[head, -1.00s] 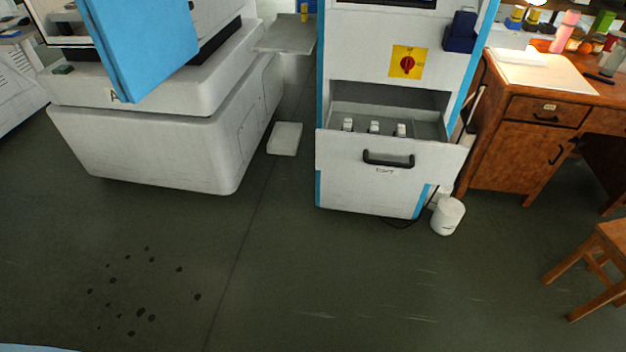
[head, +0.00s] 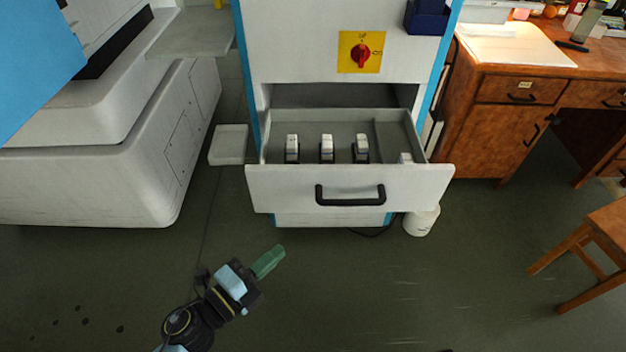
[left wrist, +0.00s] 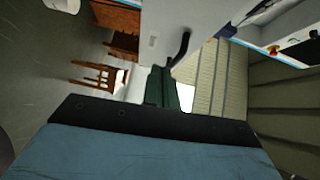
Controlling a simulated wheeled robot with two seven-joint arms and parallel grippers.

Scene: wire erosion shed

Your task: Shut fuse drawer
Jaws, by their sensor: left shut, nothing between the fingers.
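The fuse drawer (head: 290,189) stands pulled out of the white and blue cabinet (head: 300,45) in the head view. It has a black bar handle (head: 350,195) on its white front, and several white-topped fuses stand inside. My left gripper (head: 274,258) is shut and empty, low in front of the drawer and left of the handle, apart from it. In the left wrist view the green fingers (left wrist: 162,88) point toward the drawer front, with the black handle (left wrist: 180,50) beyond them. My right gripper is not in view.
A yellow plate with a red rotary switch (head: 361,53) is above the drawer. A white bin (head: 421,222) stands on the floor at the cabinet's right. A wooden desk (head: 480,125) and stool (head: 590,240) are at the right, a white machine (head: 110,170) at the left. The floor in front is clear.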

